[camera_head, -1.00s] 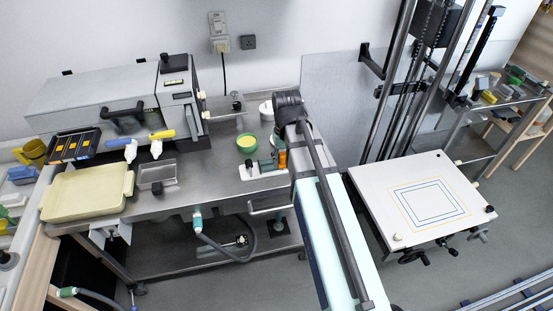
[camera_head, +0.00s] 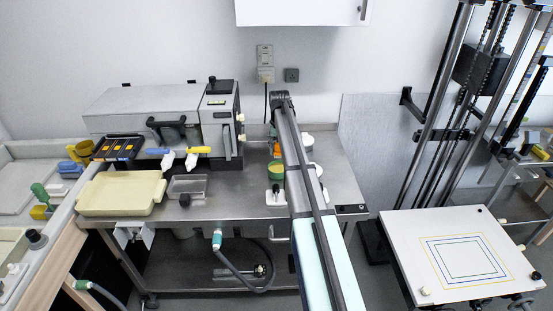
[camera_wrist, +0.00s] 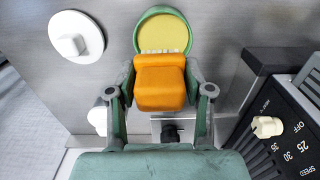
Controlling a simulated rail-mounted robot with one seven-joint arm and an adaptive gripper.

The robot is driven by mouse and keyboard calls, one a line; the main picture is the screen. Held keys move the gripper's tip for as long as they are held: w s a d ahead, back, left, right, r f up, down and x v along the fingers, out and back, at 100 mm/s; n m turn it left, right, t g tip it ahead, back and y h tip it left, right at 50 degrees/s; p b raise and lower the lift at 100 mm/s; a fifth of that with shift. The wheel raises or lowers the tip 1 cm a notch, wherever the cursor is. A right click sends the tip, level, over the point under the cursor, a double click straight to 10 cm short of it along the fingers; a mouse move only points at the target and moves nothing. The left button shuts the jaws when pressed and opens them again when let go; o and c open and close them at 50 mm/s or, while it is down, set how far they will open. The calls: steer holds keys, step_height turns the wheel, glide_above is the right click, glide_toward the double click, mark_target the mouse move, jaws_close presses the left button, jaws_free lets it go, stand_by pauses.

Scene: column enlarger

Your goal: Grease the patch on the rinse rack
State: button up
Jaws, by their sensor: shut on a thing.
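My gripper (camera_wrist: 160,84) is shut on an orange block-shaped brush (camera_wrist: 160,83) with a short row of pale bristles at its far edge. A round green tub of yellow grease (camera_wrist: 161,27) lies just beyond the brush. The bristles overlap the yellow in the wrist view; I cannot tell if they touch it. In the head view the orange brush (camera_head: 276,150) shows beside my arm, above the green tub (camera_head: 277,171) on the steel bench. My arm hides part of this area. I cannot pick out the rinse rack or its patch for certain.
A grey machine (camera_head: 165,118) stands left on the bench. A cream tray (camera_head: 121,194) and a small metal tray (camera_head: 188,186) lie in front of it. A white holder (camera_head: 275,196) stands before the tub. In the wrist view a dial panel (camera_wrist: 280,135) is close at right.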

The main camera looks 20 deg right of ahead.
steer(key=shift+w+a+f, duration=0.15)
steer(key=shift+w, duration=0.15)
steer(key=b, duration=0.3)
glide_above(278, 169)
steer(key=shift+w+f, duration=0.2)
steer(key=shift+f, duration=2.65)
steer(key=shift+f, duration=0.55)
steer(key=shift+r, duration=0.15)
steer(key=shift+r+p, duration=1.65)
steer(key=shift+r, duration=1.7)
